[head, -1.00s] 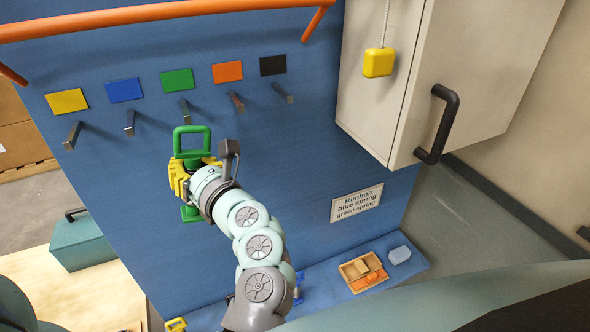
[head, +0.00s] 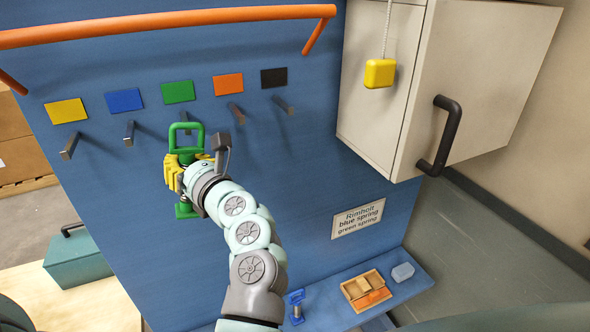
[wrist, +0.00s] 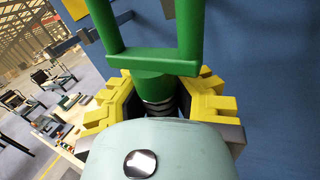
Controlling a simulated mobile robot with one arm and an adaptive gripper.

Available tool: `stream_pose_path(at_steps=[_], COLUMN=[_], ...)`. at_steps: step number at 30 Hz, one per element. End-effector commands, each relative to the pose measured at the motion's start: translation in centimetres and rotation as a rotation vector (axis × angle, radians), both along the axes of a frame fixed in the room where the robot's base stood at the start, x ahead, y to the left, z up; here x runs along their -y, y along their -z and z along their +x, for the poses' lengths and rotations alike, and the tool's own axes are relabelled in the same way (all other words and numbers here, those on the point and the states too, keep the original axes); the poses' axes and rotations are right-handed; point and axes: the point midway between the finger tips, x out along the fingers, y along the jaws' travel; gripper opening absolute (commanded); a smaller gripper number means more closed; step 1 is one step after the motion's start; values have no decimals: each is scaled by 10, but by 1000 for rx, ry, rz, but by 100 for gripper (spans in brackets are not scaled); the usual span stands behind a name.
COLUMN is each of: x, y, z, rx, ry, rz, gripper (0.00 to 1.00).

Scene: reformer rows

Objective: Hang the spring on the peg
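A green spring (head: 186,209) with a square loop handle stands upright in my gripper (head: 187,166), in front of the blue board. My yellow fingers are closed around its coil; the wrist view shows the green handle (wrist: 117,40) rising above them, with dark coils between the fingers (wrist: 160,97). The pegs stick out of the board under colour cards. The peg under the green card (head: 178,91) shows just above and behind the handle's top bar. I cannot tell whether the peg passes through the loop. A label (head: 358,219) reads "Rimholt, blue spring, green spring".
An orange rail (head: 170,24) runs above the cards. Neighbouring pegs stand under the blue (head: 129,133) and orange (head: 236,114) cards. A grey cabinet (head: 385,110) is at right. The shelf below holds a blue spring (head: 296,306), a wooden tray (head: 350,289) and a grey block (head: 402,272).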

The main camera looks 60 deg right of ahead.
Motion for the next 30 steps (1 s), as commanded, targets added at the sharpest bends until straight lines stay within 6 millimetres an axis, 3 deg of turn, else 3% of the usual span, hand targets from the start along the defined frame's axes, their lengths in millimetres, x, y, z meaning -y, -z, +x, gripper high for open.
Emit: stream_pose_path(at_steps=[30], x=[28], y=[7], z=[45], rx=[2], ry=[2], rz=[4], gripper=[0])
